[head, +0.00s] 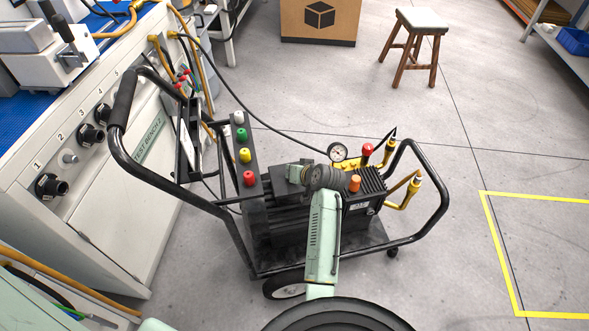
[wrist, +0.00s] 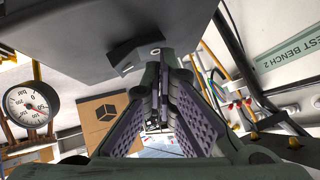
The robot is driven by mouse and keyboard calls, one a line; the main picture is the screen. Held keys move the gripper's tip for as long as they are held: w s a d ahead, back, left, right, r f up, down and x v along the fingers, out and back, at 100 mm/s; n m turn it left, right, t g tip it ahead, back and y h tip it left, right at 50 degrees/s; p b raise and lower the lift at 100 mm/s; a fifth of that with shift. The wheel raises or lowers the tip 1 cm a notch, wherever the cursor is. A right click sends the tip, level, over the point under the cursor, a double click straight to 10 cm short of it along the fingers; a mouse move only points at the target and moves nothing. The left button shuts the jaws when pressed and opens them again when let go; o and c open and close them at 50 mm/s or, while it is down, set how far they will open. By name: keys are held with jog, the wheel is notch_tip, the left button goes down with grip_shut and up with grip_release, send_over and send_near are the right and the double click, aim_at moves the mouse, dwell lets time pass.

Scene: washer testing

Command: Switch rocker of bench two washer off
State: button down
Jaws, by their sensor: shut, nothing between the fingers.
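A black machine on a wheeled cart (head: 425,232), apparently the washer, stands beside the bench marked TEST BENCH 2 (head: 140,152). Its dark strip carries white, green, yellow and red knobs (head: 244,155). An orange knob (head: 354,183) and a small label plate (head: 360,205) are on its right block. My gripper (head: 295,172) is over the middle of the machine, pointing left, small in the head view. In the wrist view my gripper (wrist: 162,72) is shut and empty, its purple-padded fingers converging ahead. Contact with the machine cannot be told.
The cart's black handle (head: 123,98) and hoses are at left. A cardboard box (head: 319,18) and stool (head: 414,45) stand farther back. Floor at right is clear.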

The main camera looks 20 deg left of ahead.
jog(key=shift+w+d, duration=0.5)
jog(key=shift+d, duration=0.15)
jog(key=shift+r, duration=0.1)
notch_tip(320, 180, up, 5)
jog(key=p, duration=0.4)
jog(key=shift+w+r, duration=0.1)
jog(key=shift+w, duration=0.05)
jog(key=s+b+v, duration=0.1)
jog(key=b+v, duration=0.1)
jog(key=v, duration=0.7)
jog(key=shift+s+a, duration=0.35)
jog(key=shift+s, duration=0.05)
